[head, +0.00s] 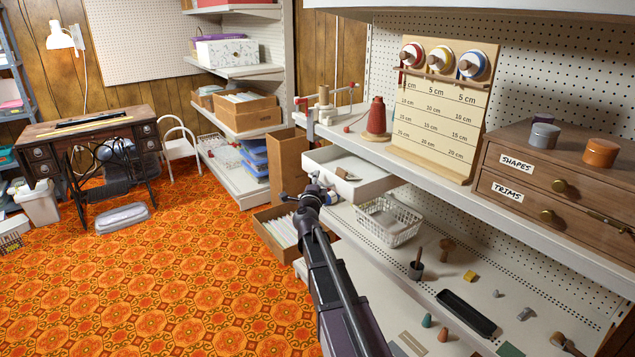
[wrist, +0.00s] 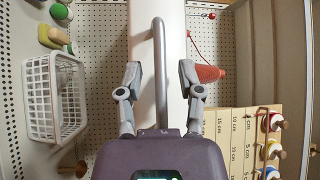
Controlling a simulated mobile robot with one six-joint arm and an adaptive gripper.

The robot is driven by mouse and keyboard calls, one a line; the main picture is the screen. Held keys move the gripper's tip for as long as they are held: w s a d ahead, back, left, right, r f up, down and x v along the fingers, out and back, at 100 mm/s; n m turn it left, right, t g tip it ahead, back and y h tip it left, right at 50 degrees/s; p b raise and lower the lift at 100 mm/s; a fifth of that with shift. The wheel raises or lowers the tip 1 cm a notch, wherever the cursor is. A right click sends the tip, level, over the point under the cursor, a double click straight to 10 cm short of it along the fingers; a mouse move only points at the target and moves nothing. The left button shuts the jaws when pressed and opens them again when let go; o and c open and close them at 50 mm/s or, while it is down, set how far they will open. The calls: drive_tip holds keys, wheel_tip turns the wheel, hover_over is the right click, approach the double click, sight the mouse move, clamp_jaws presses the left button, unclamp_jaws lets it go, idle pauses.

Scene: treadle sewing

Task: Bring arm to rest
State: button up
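My gripper (head: 311,197) is in front of the pulled-out white drawer (head: 349,184) under the shelf at the middle of the head view. In the wrist view my gripper (wrist: 160,70) is open, its two grey fingers well apart. A grey bar, which looks like the drawer's handle (wrist: 159,85), runs between the fingers with a gap on each side. The white drawer front (wrist: 143,22) is behind it. A few small things lie inside the drawer; I cannot tell what they all are. My arm reaches up from the bottom of the head view.
A red thread cone (head: 376,118) and a board with thread spools (head: 442,110) stand on the shelf above. A white basket (head: 388,221) and small items are on the lower shelf. A wooden drawer cabinet (head: 560,185) is at right. Orange carpet (head: 150,275) is clear at left.

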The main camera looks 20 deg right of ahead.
idle(0.3)
drive_tip(key=s+a+f+n+y, duration=0.2)
drive_tip(key=a+f+n+y, duration=0.2)
drive_tip(key=a+n+y, duration=0.7)
drive_tip(key=s+a+f+n+g+y, duration=0.3)
drive_tip(key=s+a+f+n+g, duration=0.2)
drive_tip(key=s+a+f+n, duration=0.3)
drive_tip(key=s+f+n+g+h, duration=0.1)
drive_tip(key=s+f+g, duration=0.25)
drive_tip(key=s, duration=0.45)
drive_tip(key=s+d+f+n+g+h, duration=0.1)
drive_tip(key=s+f+g+h, duration=0.1)
drive_tip(key=s+g, duration=0.35)
drive_tip(key=s+f+n+g+h, duration=0.1)
drive_tip(key=s+f+n+g, duration=0.15)
drive_tip(key=s, duration=0.65)
wheel_tip(320, 180, up, 24)
drive_tip(key=p, duration=2.5)
drive_tip(key=shift+m, duration=0.45)
